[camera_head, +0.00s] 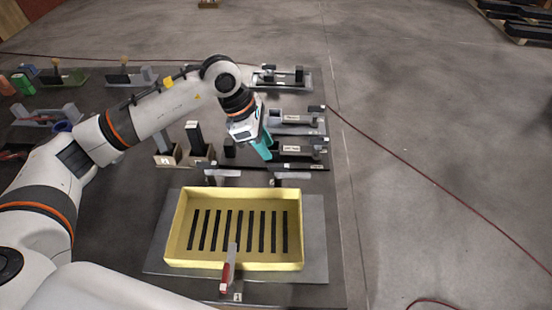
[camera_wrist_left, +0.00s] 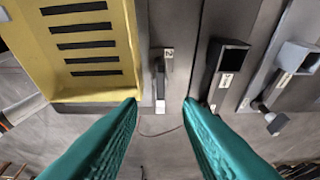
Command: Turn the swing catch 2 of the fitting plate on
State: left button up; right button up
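The swing catch 2 (camera_wrist_left: 160,82) is a slim grey bar with a pale tip, beside a label with a 2 in the left wrist view. It lies along the side of the yellow tray (camera_wrist_left: 92,101), apart from it. In the head view I take it to be the right one of two catches (camera_head: 292,176) beyond the tray's far wall (camera_head: 240,193). My left gripper (camera_head: 266,150) has teal fingers. They are apart and empty in the left wrist view (camera_wrist_left: 162,102), with the catch seen between and beyond their tips. My right gripper is not in view.
Another catch (camera_head: 223,173) lies left of it; a red-tipped catch (camera_head: 229,268) stands by label 1 at the near wall. Dark and grey fixtures with labels (camera_head: 290,150) fill the board beyond the tray. A red cable crosses the clear floor at right.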

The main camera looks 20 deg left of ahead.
aim_at(278, 165)
pick_arm(q)
jog(key=p+x, duration=0.1)
jog(key=x, duration=0.6)
jog(key=shift+w, duration=0.1)
grip_shut()
